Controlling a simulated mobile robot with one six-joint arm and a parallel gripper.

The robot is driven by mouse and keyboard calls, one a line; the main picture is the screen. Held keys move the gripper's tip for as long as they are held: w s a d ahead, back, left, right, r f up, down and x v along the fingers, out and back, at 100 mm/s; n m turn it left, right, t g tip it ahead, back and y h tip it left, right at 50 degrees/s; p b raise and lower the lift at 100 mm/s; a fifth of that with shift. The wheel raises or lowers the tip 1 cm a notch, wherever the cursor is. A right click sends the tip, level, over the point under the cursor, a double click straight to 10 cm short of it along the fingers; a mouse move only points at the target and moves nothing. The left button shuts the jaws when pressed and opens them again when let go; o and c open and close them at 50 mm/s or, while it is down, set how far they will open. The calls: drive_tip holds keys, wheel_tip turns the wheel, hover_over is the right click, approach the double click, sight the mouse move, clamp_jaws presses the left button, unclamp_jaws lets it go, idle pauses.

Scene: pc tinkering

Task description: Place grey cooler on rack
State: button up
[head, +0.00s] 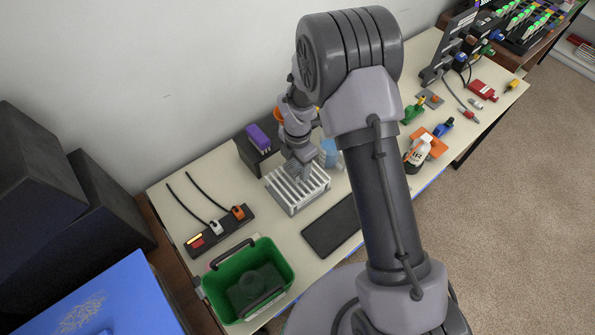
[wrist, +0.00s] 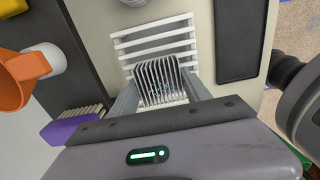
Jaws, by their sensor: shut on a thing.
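My gripper (wrist: 161,98) is shut on the grey cooler (wrist: 160,78), a finned block held between its two fingers in the wrist view. The white slatted rack (wrist: 155,40) lies on the table directly below and beyond the cooler. In the head view the rack (head: 285,202) sits mid-table, with my gripper (head: 304,172) over its right part. The cooler is mostly hidden there by my gripper. I cannot tell whether the cooler touches the rack.
A purple brush-like object (head: 258,138) stands on a dark shelf left of the rack. A dark mat (head: 330,228) lies to its right. A green basket (head: 239,298) and a power strip (head: 207,238) are nearer. An orange cup-shaped object (wrist: 25,75) shows at the wrist view's left.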

wheel_tip(320, 180, down, 3)
drive_tip(key=shift+r+b, duration=0.1)
drive_tip(key=shift+b, duration=0.3)
drive_tip(key=shift+r, duration=0.1)
drive_tip(key=o, duration=1.5)
